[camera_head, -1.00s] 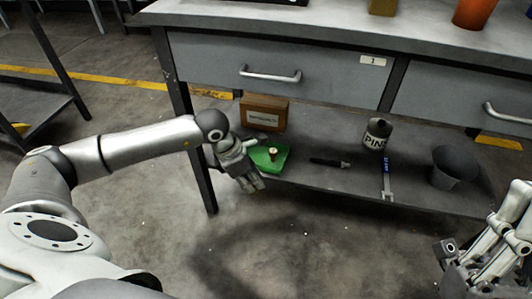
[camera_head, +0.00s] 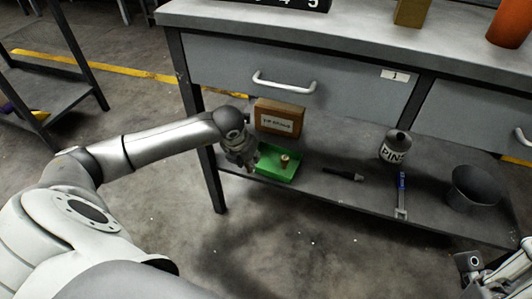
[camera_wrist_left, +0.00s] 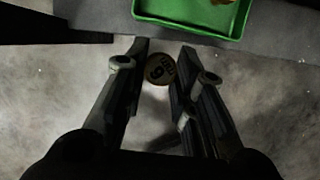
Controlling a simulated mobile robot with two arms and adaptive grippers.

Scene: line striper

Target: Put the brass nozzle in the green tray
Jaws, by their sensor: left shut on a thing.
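The green tray (camera_head: 272,171) sits on the bench's lower shelf near its left front. A small brass-coloured piece (camera_head: 285,159), apparently a nozzle, stands inside it; the tray (camera_wrist_left: 190,24) and the edge of this piece (camera_wrist_left: 221,1) also show at the top of the left wrist view. My left gripper (camera_head: 248,168) is just left of the tray, outside its rim. It is shut on a round tan piece (camera_wrist_left: 160,69) with dark markings like "6 mm", seen end-on between the fingertips. I cannot tell whether that is also a nozzle. My right gripper (camera_head: 478,268) is partly in view at lower right.
A labelled cardboard box (camera_head: 279,119) stands behind the tray. A bench leg (camera_head: 209,178) stands left of my left gripper.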

